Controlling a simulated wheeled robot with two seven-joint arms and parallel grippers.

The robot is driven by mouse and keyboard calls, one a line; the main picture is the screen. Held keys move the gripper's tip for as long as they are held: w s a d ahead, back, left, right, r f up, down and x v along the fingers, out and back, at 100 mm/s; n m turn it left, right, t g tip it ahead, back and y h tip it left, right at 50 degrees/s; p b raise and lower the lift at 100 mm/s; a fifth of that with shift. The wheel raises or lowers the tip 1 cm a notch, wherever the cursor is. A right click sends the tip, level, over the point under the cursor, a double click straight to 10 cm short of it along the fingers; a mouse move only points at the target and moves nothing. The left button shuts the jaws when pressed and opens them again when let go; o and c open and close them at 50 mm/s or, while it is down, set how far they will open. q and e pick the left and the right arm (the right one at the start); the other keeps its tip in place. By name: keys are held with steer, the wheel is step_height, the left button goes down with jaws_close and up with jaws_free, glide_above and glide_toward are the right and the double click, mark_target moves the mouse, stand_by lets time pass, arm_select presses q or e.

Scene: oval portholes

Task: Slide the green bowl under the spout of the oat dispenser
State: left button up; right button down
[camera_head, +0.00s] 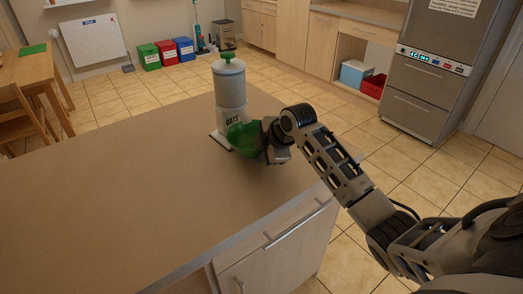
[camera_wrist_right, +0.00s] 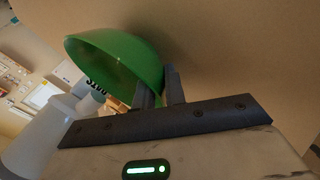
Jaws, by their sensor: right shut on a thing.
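The oat dispenser (camera_head: 229,84) stands upright near the far edge of the counter, white-grey with a green knob and the word OATS. The green bowl (camera_head: 241,137) is at the dispenser's front right, close to its base and partly covering its lower part. My right gripper (camera_head: 265,140) is shut on the bowl's near right side. In the right wrist view, the two fingers (camera_wrist_right: 159,90) pinch the wall of the green bowl (camera_wrist_right: 115,60). The spout is hidden, so I cannot tell how the bowl lies under it. My left gripper is not in view.
The brown counter top (camera_head: 130,190) is clear to the left and front. Its right edge runs below my right arm.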

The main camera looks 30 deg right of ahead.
steer(key=c, duration=1.4)
jaws_free()
steer(key=shift+o, duration=0.2)
steer(key=shift+f, duration=0.1)
steer(key=v, duration=1.6)
steer(key=s+a+f+m+g, duration=0.1)
steer(key=s+a+f+m, duration=0.1)
steer(key=s+a+f, duration=0.35)
steer(key=s+a+f+m+g, duration=0.1)
steer(key=s+a+f+m, duration=0.2)
steer(key=f, duration=0.5)
steer(key=s+a+f+m+g+h, duration=0.1)
steer(key=s+a+f+m, duration=0.25)
steer(key=s, duration=0.35)
steer(key=s+a+f+m, duration=0.2)
steer(key=s+f+m, duration=0.1)
steer(key=s+m, duration=0.3)
steer(key=w+a+f+n+t+y, duration=0.2)
steer(key=w+a+f+t, duration=0.2)
steer(key=f, duration=0.5)
steer(key=shift+a+t+b, duration=0.3)
steer(key=shift+a+t, duration=0.2)
steer(key=shift+t, duration=0.5)
